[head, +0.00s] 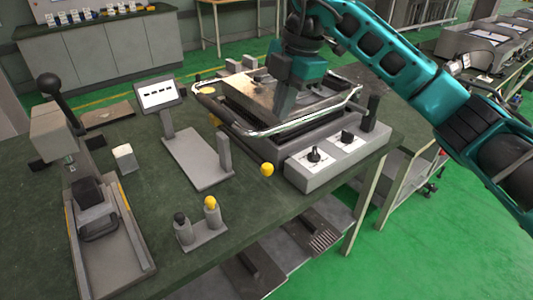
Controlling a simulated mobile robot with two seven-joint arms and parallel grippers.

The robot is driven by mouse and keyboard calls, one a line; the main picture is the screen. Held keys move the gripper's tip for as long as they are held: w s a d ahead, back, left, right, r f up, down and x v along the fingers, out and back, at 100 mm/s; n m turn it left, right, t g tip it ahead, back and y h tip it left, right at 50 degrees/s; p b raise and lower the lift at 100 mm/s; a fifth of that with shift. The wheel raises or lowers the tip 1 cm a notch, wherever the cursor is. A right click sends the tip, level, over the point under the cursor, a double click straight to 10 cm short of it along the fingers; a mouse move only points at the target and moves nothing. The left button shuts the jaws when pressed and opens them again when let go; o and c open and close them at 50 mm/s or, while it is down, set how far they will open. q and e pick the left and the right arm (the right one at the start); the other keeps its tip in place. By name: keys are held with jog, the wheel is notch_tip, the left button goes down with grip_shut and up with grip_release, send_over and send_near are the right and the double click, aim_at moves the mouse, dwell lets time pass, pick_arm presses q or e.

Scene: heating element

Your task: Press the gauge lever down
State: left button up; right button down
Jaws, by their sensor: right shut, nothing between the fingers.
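A lever with a black ball knob (50,84) rises from the top of a grey press-like gauge stand (46,135) at the far left of the head view. The lever points up. A dark block (88,190) sits on the stand's base below its head. My right gripper (284,112) hangs pointing down over the machine with the metal plate, far to the right of the lever and apart from it. It is shut and empty, and its fingertips are hard to make out. My left gripper is out of view.
The machine has a raised chrome bar (290,130) and a control box with black knobs (337,160). A small screen on a stand (158,94), a white cube (125,158) and a two-peg holder (203,235) stand between it and the gauge stand. The green tabletop (150,200) has bare patches between them.

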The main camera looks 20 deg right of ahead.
jog(key=shift+w+d+r, duration=0.1)
jog(key=shift+d+r, duration=0.15)
jog(key=shift+d, duration=0.1)
send_near(269, 165)
jog(key=x, duration=0.6)
jog(key=shift+w+a, duration=0.1)
jog(key=shift+a, duration=0.05)
jog(key=shift+f, duration=0.4)
jog(key=shift+f, duration=0.1)
